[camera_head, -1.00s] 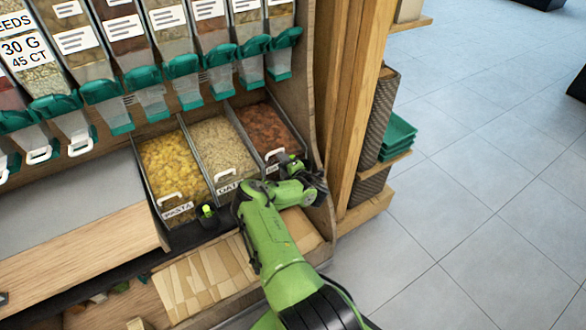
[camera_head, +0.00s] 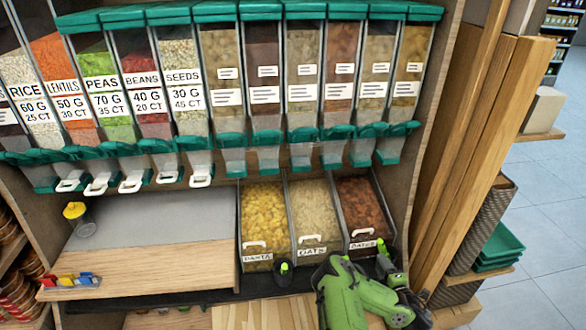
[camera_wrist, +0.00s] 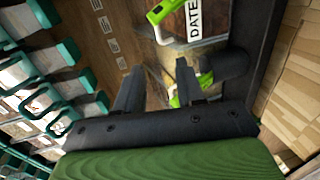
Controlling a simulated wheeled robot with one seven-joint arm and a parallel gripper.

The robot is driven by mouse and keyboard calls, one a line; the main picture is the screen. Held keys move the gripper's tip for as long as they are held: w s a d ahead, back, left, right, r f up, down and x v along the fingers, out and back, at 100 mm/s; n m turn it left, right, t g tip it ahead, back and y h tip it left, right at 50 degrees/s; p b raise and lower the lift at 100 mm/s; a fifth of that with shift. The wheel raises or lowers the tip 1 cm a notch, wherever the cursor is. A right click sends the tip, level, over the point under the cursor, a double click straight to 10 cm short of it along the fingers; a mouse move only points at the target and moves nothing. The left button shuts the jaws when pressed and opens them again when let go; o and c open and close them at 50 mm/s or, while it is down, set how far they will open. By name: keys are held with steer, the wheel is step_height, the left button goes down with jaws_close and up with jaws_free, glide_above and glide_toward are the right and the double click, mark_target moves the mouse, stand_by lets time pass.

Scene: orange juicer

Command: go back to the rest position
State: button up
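My green arm (camera_head: 352,295) reaches up from the bottom edge of the head view, in front of the food bins. Its dark end lies at the lower right, by the date bin; the fingers cannot be made out there. In the wrist view my gripper (camera_wrist: 157,82) shows two black fingers standing apart, with nothing held between them. A bin label reading "DATE" (camera_wrist: 195,20) and a green scoop handle (camera_wrist: 203,84) lie beyond the fingers.
Bins of pasta (camera_head: 263,215), oats (camera_head: 313,212) and dates (camera_head: 363,208) sit under a row of dispensers (camera_head: 265,90). A yellow-topped jar (camera_head: 80,220) stands on the left counter. A wooden post (camera_head: 470,130) rises on the right; open floor (camera_head: 530,305) lies beyond.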

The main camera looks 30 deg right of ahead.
steer(key=w+d+r+m+g+h, duration=0.1)
steer(key=w+r+m+g+h, duration=0.15)
steer(key=w+r+m, duration=0.35)
steer(key=w+d+r+m+g+h, duration=0.1)
steer(key=r+m+g+h, duration=0.15)
steer(key=r+m, duration=0.45)
steer(key=a+r+m+g+y+p, duration=0.1)
steer(key=a+r+m+y, duration=0.25)
steer(key=a+r, duration=1)
steer(key=s+a+r+y, duration=0.2)
steer(key=s+a+r, duration=0.2)
steer(key=a, duration=0.4)
steer(key=s+a+r+y, duration=0.3)
steer(key=s+a+r, duration=0.1)
steer(key=a, duration=0.3)
steer(key=s+a+r+n+g, duration=0.1)
steer(key=s+a, duration=0.4)
steer(key=s, duration=0.3)
steer(key=s+a+n+g+y, duration=0.1)
steer(key=s+a+g, duration=0.1)
steer(key=s+a, duration=0.3)
steer(key=s, duration=0.3)
steer(key=shift+s+r+p, duration=0.3)
steer(key=shift+s+r, duration=0.1)
